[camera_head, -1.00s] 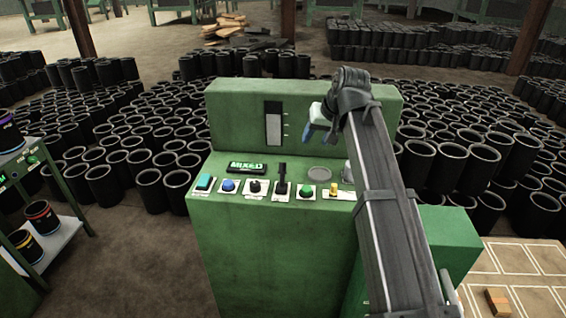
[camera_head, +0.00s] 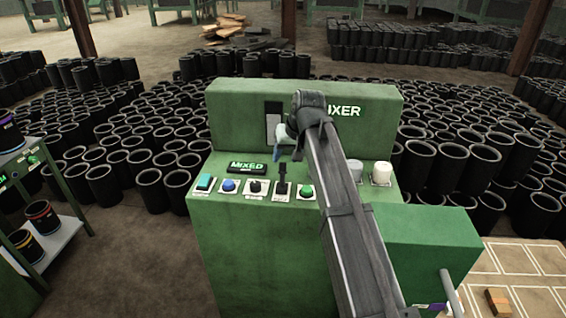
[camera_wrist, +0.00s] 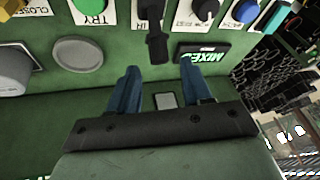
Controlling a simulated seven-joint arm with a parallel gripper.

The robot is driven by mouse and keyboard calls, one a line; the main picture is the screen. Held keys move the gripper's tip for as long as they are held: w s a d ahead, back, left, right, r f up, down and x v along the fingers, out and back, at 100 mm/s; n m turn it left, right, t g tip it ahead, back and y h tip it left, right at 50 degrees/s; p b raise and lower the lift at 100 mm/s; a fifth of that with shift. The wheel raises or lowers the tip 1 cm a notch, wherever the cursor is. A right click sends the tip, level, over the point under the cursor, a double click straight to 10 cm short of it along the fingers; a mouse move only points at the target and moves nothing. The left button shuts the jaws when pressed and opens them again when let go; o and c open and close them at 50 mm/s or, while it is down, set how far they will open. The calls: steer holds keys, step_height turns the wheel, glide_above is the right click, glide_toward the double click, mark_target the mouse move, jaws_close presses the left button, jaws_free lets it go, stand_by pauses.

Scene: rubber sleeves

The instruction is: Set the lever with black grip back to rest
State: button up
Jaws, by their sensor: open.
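The lever with black grip (camera_head: 282,174) stands on the green mixer's control panel, between the black knob and a green button. Its grip points toward the back of the panel. In the wrist view the lever (camera_wrist: 156,42) hangs from the top edge, its label partly cut off. My gripper (camera_head: 278,150) is behind and above the panel, with blue fingers. In the wrist view my gripper (camera_wrist: 160,75) is open and empty. The grip's end lies just ahead of the gap between the fingertips, and I see no contact.
A teal button (camera_head: 204,183), blue button (camera_head: 228,186), black knob (camera_head: 254,187) and green button (camera_head: 306,192) flank the lever. A MIXED display (camera_head: 247,166) lies close behind. A white cylinder (camera_head: 382,173) stands at right. The mixer's upright back panel (camera_head: 235,110) rises behind.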

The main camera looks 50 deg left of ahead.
mark_target(283, 173)
steer(key=shift+x, duration=2.05)
steer(key=shift+c, duration=0.3)
jaws_close()
